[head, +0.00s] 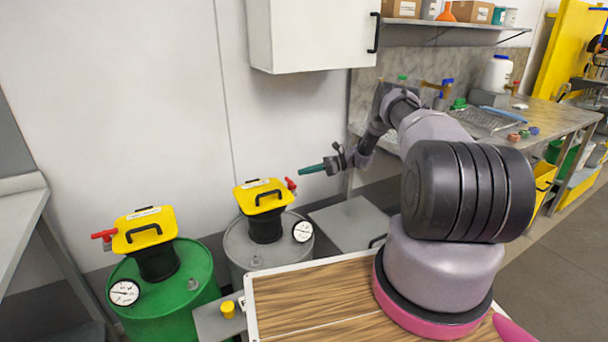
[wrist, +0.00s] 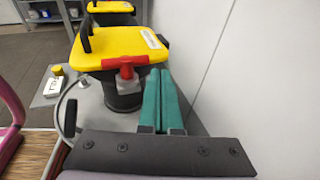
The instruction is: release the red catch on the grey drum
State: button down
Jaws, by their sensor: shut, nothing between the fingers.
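The grey drum (head: 240,245) stands right of the green drum and carries a yellow agitator head (head: 263,195) on a black neck. Its red catch (head: 291,184) sticks out from the right side of the yellow head. In the wrist view the red catch (wrist: 127,65) is a T-shaped handle on the near face of the yellow head (wrist: 110,50). My gripper (head: 302,171) has teal fingers, shut and empty, pointing at the head just above and right of the catch. In the wrist view my gripper (wrist: 161,72) lies right of the catch; I cannot tell whether they touch.
The green drum (head: 190,285) has a similar yellow head (head: 146,230) and red catch (head: 103,236). A gauge (head: 302,231) sits on the grey drum. A grey box (head: 350,225) stands right of it. A white cabinet (head: 315,35) hangs above, and the wall is close behind.

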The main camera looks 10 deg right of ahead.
jog(key=w+d+r, duration=0.1)
jog(key=w+d, duration=0.1)
jog(key=d, duration=0.7)
jog(key=shift+w+d+r, duration=0.25)
jog(key=shift+d+r, duration=0.05)
jog(key=shift+r, duration=0.1)
